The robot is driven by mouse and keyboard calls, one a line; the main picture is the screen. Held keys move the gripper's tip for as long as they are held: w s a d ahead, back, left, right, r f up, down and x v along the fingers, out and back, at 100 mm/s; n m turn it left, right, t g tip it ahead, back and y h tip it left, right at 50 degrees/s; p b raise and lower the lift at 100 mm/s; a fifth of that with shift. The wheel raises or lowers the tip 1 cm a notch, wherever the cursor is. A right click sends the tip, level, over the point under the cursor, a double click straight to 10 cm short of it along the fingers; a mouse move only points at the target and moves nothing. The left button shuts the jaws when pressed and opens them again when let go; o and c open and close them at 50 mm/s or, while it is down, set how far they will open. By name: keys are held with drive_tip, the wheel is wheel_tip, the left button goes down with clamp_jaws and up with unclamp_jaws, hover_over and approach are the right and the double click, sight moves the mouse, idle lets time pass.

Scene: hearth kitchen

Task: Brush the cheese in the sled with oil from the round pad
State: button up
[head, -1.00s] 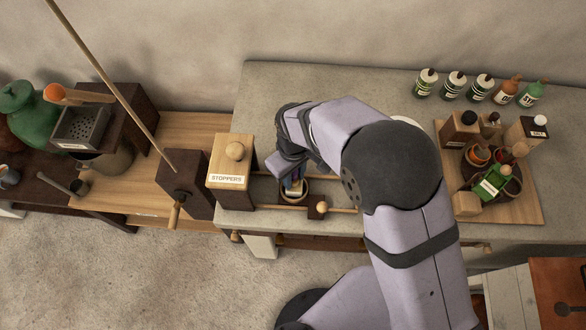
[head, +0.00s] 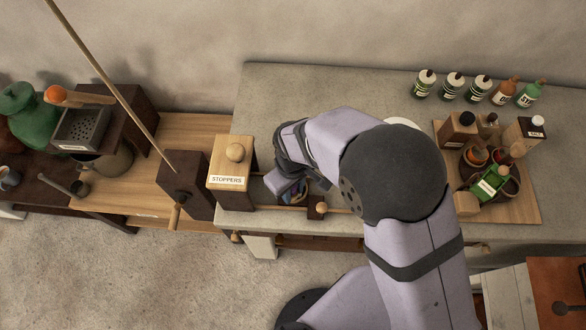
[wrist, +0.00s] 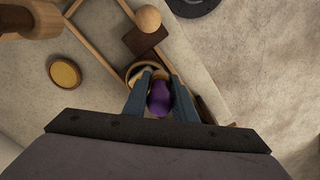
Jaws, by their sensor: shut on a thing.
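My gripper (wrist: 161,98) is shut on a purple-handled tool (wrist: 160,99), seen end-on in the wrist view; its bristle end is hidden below. Beyond the fingertips is a round brown-rimmed holder (wrist: 133,68) between the rails of the sled (wrist: 98,46). A pale surface shows inside it, mostly covered by the fingers and tool; I cannot tell whether the tool touches it. The round pad (wrist: 64,72), golden in a dark rim, lies outside the sled at left in the wrist view. In the head view my gripper (head: 292,190) hides most of the holder.
The sled's dark block with a wooden knob (head: 321,208) stands beside my gripper. The wooden STOPPERS box (head: 231,173) is close at its left. A board (head: 528,207) with jars and bottles is at right. Bare counter (head: 290,90) lies behind the arm.

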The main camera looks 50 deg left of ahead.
drive_tip(key=w+a, duration=0.4)
drive_tip(key=shift+a, duration=0.1)
drive_tip(key=shift+w+a+r+p, duration=0.1)
drive_tip(key=shift+r+p, duration=0.15)
drive_tip(key=shift+r, duration=0.35)
drive_tip(key=shift+w+a+r+p, duration=0.1)
drive_tip(key=shift+r+p, duration=0.1)
drive_tip(key=shift+r, duration=0.4)
drive_tip(key=shift+d+r+p, duration=0.15)
drive_tip(key=shift+r+p, duration=1.9)
drive_tip(key=shift+r, duration=0.75)
